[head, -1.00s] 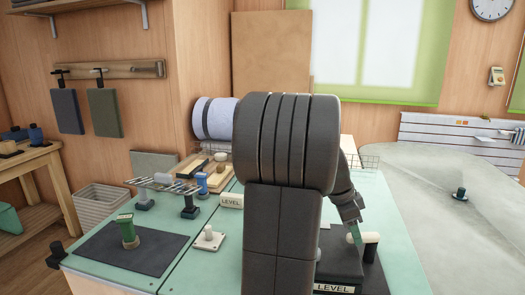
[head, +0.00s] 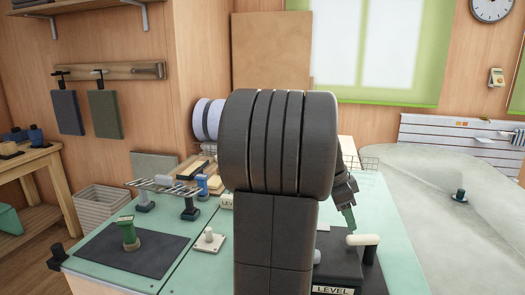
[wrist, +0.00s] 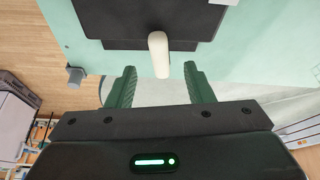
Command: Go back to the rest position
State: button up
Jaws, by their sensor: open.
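My gripper (wrist: 160,88) is open, its two green fingers apart with nothing between the tips in the wrist view. In the head view my gripper (head: 349,218) is partly hidden behind my own dark arm. Just beyond the fingertips is a cream handle (wrist: 158,55), apart from both fingers. The same cream handle (head: 362,240) stands on a dark box (head: 336,266) marked LEVEL at the front of the green table. The gripper is just above the handle in the head view.
The green table (head: 205,262) holds a dark mat (head: 150,254) with a green-handled stamp (head: 129,232), a white knob on a plate (head: 208,240) and a small rack (head: 165,186). A grey rounded surface (head: 450,220) lies to the right. My arm hides the table's middle.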

aim_at(356, 239)
jog(key=x, duration=0.7)
jog(key=shift+f+b, duration=0.2)
jog(key=shift+b, duration=0.2)
jog(key=shift+s+r+n, duration=0.15)
jog(key=shift+n, duration=0.25)
jog(key=shift+s+n+t+p, duration=0.4)
jog(key=shift+s+n+p, duration=0.05)
jog(key=shift+n, duration=0.45)
